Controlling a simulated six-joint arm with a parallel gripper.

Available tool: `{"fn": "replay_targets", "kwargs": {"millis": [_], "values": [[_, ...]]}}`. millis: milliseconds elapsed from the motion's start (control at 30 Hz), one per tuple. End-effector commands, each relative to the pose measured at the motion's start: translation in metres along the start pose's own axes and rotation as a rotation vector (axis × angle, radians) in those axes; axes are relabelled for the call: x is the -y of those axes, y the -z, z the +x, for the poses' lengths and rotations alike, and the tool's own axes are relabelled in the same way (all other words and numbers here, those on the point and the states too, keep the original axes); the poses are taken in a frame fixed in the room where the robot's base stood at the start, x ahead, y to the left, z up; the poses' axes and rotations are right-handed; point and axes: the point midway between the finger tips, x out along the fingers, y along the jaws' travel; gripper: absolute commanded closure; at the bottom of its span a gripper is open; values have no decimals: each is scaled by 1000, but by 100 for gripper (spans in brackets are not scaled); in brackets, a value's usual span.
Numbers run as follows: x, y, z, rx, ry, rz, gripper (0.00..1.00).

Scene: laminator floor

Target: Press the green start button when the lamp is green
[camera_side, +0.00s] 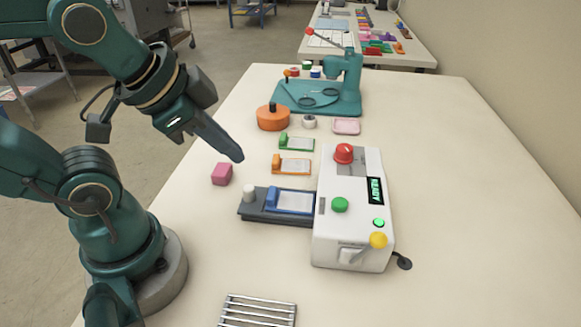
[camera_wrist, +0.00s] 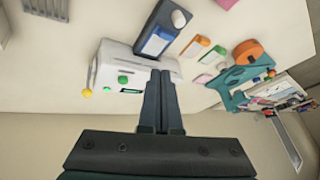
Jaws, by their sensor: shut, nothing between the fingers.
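The white laminator (camera_side: 330,246) stands on the table with a green start button (camera_side: 340,204) on its top. A small round lamp (camera_side: 378,222) near its front right glows green, and the display (camera_side: 375,191) reads READY. In the wrist view, the laminator (camera_wrist: 104,62) shows the start button (camera_wrist: 123,79) and lamp (camera_wrist: 107,89) to the left of my fingers. My gripper (camera_side: 238,157) is shut and empty. It hangs in the air left of and behind the button, apart from the laminator.
The laminator has a red knob (camera_side: 344,153) and a yellow knob (camera_side: 378,240). A dark feed tray (camera_side: 250,213) with a blue slider adjoins its left. A pink block (camera_side: 222,174) lies below my gripper. A metal rack (camera_side: 257,311) is in front; a teal press (camera_side: 345,95) stands behind.

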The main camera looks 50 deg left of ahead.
Motion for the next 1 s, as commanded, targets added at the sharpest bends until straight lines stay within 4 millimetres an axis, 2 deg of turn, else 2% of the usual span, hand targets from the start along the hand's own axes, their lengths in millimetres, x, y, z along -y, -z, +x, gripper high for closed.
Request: {"fn": "replay_targets", "kwargs": {"millis": [167,333,467,500,600,700,800,1000], "values": [[18,30,0,-39,87,495,100],[22,67,3,-63,169,1023,100],[12,102,9,-85,234,1450,100],[5,112,12,-93,254,1582,100],[-14,132,18,-116,288,1823,100],[-32,143,24,-139,295,1949,100],[-48,144,28,-154,276,2001,100],[-58,141,30,-166,257,2025,100]]}}
